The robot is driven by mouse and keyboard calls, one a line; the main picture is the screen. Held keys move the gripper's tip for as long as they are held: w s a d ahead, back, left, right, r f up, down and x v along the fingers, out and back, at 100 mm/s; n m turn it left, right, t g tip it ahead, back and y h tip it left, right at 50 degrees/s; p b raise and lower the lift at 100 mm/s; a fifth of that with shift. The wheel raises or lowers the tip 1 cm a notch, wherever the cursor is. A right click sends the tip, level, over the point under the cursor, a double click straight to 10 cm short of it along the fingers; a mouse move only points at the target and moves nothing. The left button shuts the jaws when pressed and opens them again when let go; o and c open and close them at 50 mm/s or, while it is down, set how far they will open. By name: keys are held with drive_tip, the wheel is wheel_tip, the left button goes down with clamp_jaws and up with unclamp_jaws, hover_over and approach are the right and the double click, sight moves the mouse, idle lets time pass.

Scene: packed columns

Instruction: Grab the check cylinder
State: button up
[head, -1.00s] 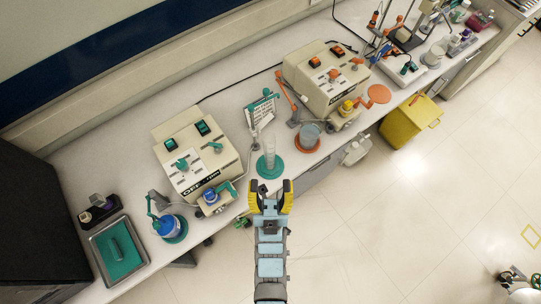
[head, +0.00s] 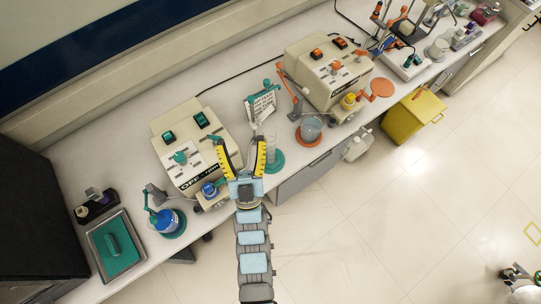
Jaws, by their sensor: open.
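A clear, slim cylinder (head: 271,146), which looks like the check cylinder, stands on a round teal base (head: 278,162) near the bench's front edge, in front of a small teal-framed sign (head: 262,104). My gripper (head: 240,146) is open and empty, its two yellow-and-black fingers spread wide and pointing toward the bench. The right finger is just left of the cylinder and overlaps the left part of its base in the picture. I cannot tell whether it touches. The cylinder is outside the gap between the fingers.
A beige machine with teal switches (head: 185,135) stands left of the gripper, with a blue-capped vessel (head: 210,190) in front. A similar orange-switched machine (head: 327,72) stands right. A grey cup (head: 311,128) on an orange base is right of the cylinder. A blue bottle (head: 164,220) stands left.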

drive_tip(key=w+a+f+g+b, duration=0.2)
drive_tip(key=w+f+g, duration=0.1)
drive_tip(key=f, duration=0.1)
drive_tip(key=m+g+h+b, duration=0.3)
drive_tip(key=g+h+b, duration=0.3)
drive_tip(key=g, duration=0.4)
approach(270, 138)
drive_tip(key=shift+y, duration=0.5)
drive_tip(key=x, duration=0.2)
drive_tip(key=d+p+x, duration=0.1)
drive_tip(key=x, duration=0.2)
drive_tip(key=shift+w+d, duration=0.1)
drive_tip(key=shift+w, duration=0.15)
drive_tip(key=shift+w+f+g, duration=0.3)
drive_tip(key=shift+w+f, duration=0.1)
drive_tip(key=shift+w, duration=0.25)
drive_tip(key=shift+p+x, duration=0.5)
drive_tip(key=shift+x, duration=0.45)
drive_tip(key=shift+a+p+x, duration=0.2)
drive_tip(key=shift+p+x, duration=0.2)
drive_tip(key=shift+x, duration=1.25)
drive_tip(key=shift+w+r, duration=0.15)
drive_tip(key=shift+r, duration=0.05)
